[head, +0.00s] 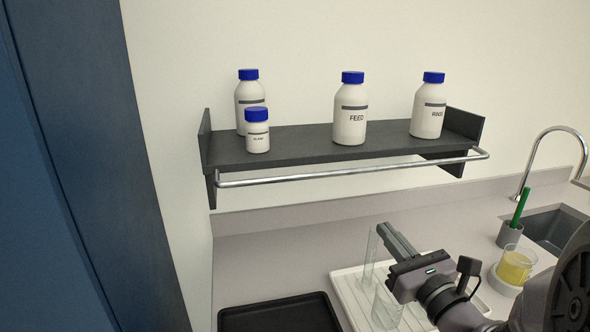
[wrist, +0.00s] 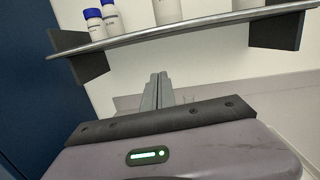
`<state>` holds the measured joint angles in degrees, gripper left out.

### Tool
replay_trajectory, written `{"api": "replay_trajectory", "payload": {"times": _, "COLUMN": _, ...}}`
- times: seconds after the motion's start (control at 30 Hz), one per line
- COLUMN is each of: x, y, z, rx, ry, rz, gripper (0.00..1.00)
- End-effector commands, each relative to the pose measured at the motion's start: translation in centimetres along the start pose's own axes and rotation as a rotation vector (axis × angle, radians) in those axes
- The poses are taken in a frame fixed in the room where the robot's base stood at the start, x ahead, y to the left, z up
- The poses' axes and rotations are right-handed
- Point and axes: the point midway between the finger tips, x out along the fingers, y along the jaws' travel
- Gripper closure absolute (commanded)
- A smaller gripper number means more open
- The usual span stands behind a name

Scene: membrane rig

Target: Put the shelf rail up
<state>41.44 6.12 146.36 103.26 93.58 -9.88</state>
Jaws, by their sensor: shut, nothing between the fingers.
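The shelf rail (head: 350,171) is a thin silver bar along the front of the dark wall shelf (head: 300,148). It sits low, at about or just below the shelf's front edge, with its ends bent back to the shelf's ends. In the wrist view the rail (wrist: 180,31) crosses above my fingers. My gripper (head: 386,232) is below the rail, right of its middle, pointing up toward the shelf. Its fingers are together and empty, and they also show in the wrist view (wrist: 158,80). It appears apart from the rail.
A small white bottle (head: 257,132), a FEED bottle (head: 350,112), a RINSE bottle (head: 428,108) and another bottle (head: 249,95) stand on the shelf. Below are a black tray (head: 280,316), a white drainer (head: 350,290) with glassware, a yellow beaker (head: 515,266) and a sink (head: 555,230).

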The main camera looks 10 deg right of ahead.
Motion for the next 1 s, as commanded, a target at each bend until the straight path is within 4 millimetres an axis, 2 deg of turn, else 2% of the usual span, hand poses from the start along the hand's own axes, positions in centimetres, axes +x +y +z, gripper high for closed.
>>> {"api": "replay_trajectory", "payload": {"times": 0.03, "x": -0.2, "y": -1.2, "z": 0.0, "rx": 0.017, "ry": -0.007, "rz": -0.039, "gripper": 1.0}}
{"api": "replay_trajectory", "payload": {"times": 0.13, "x": -0.4, "y": -2.4, "z": 0.0, "rx": 0.032, "ry": -0.016, "rz": -0.079, "gripper": 1.0}}
{"api": "replay_trajectory", "payload": {"times": 0.47, "x": -0.1, "y": -2.4, "z": 0.0, "rx": 0.031, "ry": -0.018, "rz": -0.078, "gripper": 1.0}}
{"api": "replay_trajectory", "payload": {"times": 0.57, "x": 1.2, "y": -2.4, "z": -0.1, "rx": 0.03, "ry": -0.018, "rz": -0.075, "gripper": 1.0}}
{"api": "replay_trajectory", "payload": {"times": 0.97, "x": 9.8, "y": -3.0, "z": 0.0, "rx": 0.03, "ry": -0.018, "rz": -0.074, "gripper": 1.0}}
{"api": "replay_trajectory", "payload": {"times": 1.0, "x": 9.9, "y": -3.1, "z": 1.0, "rx": 0.027, "ry": -0.02, "rz": -0.075, "gripper": 1.0}}
